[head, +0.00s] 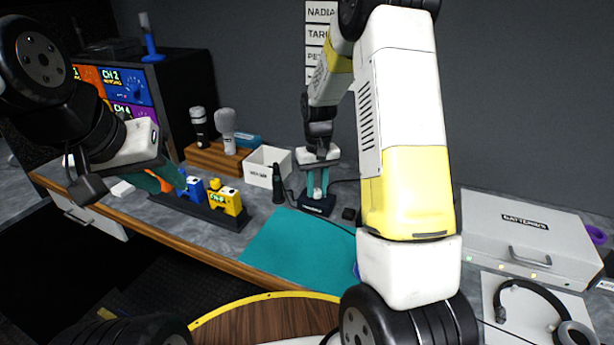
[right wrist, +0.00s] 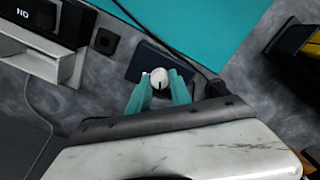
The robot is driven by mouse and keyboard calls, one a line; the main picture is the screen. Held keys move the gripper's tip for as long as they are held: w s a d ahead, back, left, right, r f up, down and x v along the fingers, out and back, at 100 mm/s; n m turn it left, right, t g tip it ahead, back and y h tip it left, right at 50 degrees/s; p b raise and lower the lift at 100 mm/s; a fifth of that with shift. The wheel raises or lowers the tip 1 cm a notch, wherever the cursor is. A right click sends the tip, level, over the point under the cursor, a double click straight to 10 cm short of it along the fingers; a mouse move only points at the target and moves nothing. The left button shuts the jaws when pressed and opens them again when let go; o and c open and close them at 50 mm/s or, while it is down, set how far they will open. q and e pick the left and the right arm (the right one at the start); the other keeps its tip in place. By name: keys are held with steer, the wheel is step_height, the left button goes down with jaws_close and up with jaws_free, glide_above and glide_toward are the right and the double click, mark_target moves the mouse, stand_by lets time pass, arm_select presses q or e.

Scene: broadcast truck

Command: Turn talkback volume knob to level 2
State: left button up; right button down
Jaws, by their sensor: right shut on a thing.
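The talkback box (head: 316,206) is a small dark unit on the counter, with pale lettering on its front. Its white round knob (right wrist: 159,77) has a dark pointer line, seen in the right wrist view. My right gripper (head: 318,187) reaches down from above, its teal fingers shut on the knob from two sides. The right wrist view shows the fingertips (right wrist: 160,88) on either side of it. The level marks cannot be read. My left gripper (head: 172,178) hovers at the left near a dark rack of coloured packs; its finger gap is unclear.
The dark rack (head: 200,212) holds blue and yellow packs. A teal mat (head: 290,240) lies in front of the talkback box. A white bin (head: 262,168), a black handheld radio (head: 278,184) and cables are close by. A batteries case (head: 530,240) and headset (head: 530,290) are right.

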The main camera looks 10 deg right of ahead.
mark_target(317, 190)
steer(key=c, duration=1.2)
jaws_free()
steer(key=shift+o, duration=0.2)
steer(key=shift+r, duration=0.15)
step_height(317, 190, up, 7)
steer(key=shift+r, duration=0.3)
